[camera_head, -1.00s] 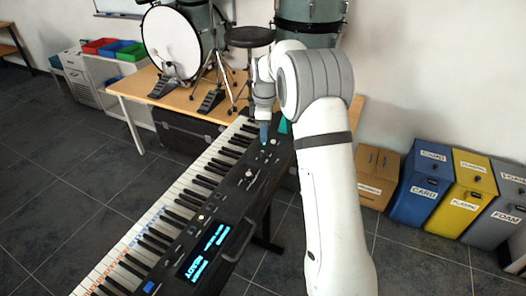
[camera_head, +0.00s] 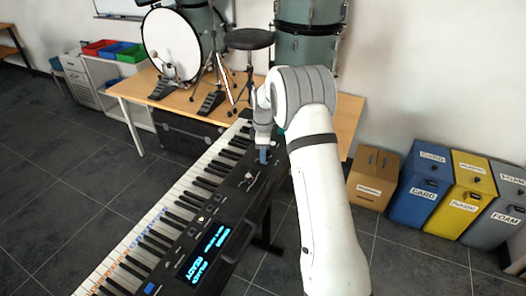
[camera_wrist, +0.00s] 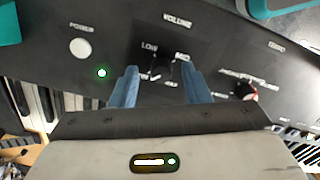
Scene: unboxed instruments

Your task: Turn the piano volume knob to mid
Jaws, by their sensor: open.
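The piano (camera_head: 226,206) runs diagonally across the head view, with a lit blue display at its near end. In the wrist view its black panel (camera_wrist: 110,25) carries a VOLUME label, with LOW and MID marks below it. The dark volume knob (camera_wrist: 161,71) is hard to make out against the panel; its pointer direction is unclear. My gripper (camera_wrist: 159,68) is open, its two blue fingers on either side of the knob area. I cannot tell whether they touch the knob. In the head view my gripper (camera_head: 263,156) points down over the panel's far part.
A white power button (camera_wrist: 81,47) and green light (camera_wrist: 101,73) lie left of the fingers. Another knob (camera_wrist: 245,91) with red on it is to the right. Teal objects (camera_wrist: 278,6) show at the wrist view's upper corners.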

